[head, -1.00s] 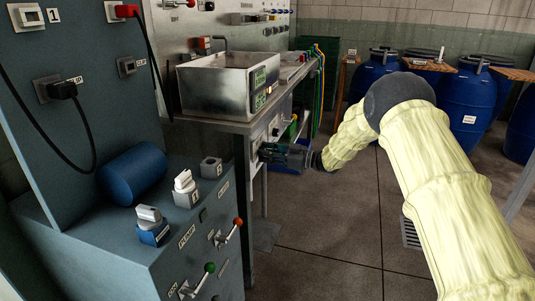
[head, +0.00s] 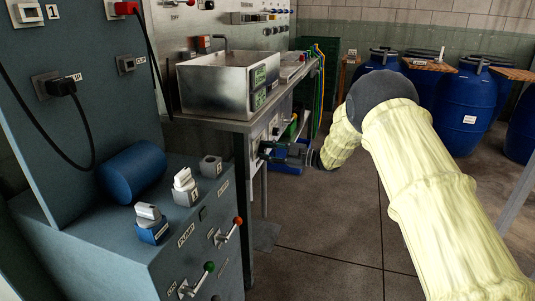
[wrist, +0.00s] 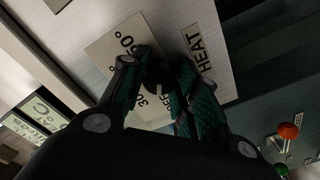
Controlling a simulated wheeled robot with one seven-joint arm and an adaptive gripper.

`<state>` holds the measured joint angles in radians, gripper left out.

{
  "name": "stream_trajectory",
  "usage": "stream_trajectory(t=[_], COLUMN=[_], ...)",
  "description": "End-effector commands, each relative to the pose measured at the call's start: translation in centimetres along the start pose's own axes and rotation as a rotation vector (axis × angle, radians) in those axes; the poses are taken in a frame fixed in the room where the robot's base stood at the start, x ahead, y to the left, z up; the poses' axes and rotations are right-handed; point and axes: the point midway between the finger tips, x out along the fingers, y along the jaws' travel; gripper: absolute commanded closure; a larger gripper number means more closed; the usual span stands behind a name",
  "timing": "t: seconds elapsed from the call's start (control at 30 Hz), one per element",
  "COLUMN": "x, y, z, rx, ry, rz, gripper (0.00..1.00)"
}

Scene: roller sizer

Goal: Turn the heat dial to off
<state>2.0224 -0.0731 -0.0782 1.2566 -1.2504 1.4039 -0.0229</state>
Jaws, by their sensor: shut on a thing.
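The heat dial (wrist: 158,88) is a small dark knob with a pale pointer mark, on a light plate with degree numbers and a partly covered OFF marking. A HEAT label (wrist: 205,54) is beside it in the wrist view. My gripper (wrist: 160,70) is shut on the dial, one finger on each side. The fingers hide part of the dial and its scale, so the exact setting is hard to read. In the head view my gripper (head: 268,150) reaches the front panel (head: 256,139) under the metal bench, and hides the dial there.
A metal basin (head: 212,92) with green displays stands on the bench above. At left is a blue-grey console (head: 185,235) with switches, a red-knobbed lever (head: 237,222) and a green-knobbed lever (head: 208,268). Blue barrels (head: 462,110) stand at the back right. The floor between is open.

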Motion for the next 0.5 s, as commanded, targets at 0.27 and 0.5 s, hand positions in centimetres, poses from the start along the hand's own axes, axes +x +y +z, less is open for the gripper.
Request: stream_trajectory(t=[0.27,0.5], x=[-0.02,-0.03], y=[-0.12,-0.05], z=[0.1,0.08], rx=[-0.176,-0.258], ry=[0.0,-0.001], rz=[-0.001,-0.001], gripper=[0.93,0.93])
